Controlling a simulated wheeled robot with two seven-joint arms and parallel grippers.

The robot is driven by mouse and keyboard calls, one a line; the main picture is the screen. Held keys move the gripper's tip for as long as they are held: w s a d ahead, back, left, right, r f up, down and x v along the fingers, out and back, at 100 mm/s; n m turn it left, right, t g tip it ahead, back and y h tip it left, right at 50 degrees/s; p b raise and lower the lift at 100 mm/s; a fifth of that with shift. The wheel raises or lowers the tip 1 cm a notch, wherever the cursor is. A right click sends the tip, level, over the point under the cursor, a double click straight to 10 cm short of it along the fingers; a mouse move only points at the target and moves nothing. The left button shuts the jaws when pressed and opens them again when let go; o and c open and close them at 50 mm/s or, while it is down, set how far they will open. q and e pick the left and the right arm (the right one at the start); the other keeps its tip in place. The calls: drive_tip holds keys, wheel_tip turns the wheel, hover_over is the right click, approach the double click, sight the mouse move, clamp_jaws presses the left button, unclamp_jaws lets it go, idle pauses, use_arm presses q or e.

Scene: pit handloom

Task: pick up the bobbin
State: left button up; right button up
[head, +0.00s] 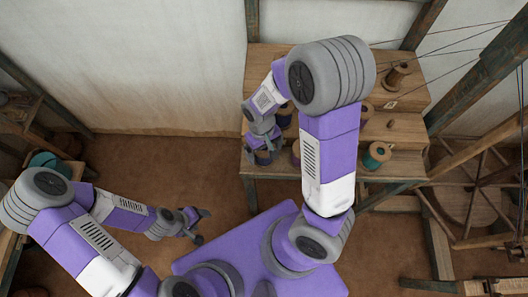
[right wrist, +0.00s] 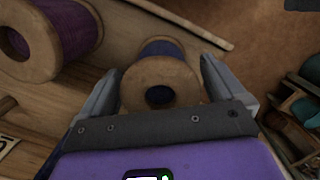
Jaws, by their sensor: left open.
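A bobbin (right wrist: 160,78) with pale wooden flanges and dark blue thread is between the two fingers of my right gripper (right wrist: 162,62) in the right wrist view. One finger lies along each side, close to the flange; I cannot tell if they press on it. In the head view my right gripper (head: 263,145) is low at the front left of the wooden stand and partly hides this bobbin (head: 264,158). My left gripper (head: 197,225) is open and empty over the brown floor, away from the stand.
The stepped wooden stand (head: 410,163) also holds a teal spool (head: 376,155), a brown spool (head: 397,76) and others. A large purple spool (right wrist: 52,35) is close left of my right gripper. Loom beams (head: 478,75) and a wooden wheel (head: 480,190) are at the right.

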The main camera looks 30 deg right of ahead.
drive_tip(key=c, duration=0.9)
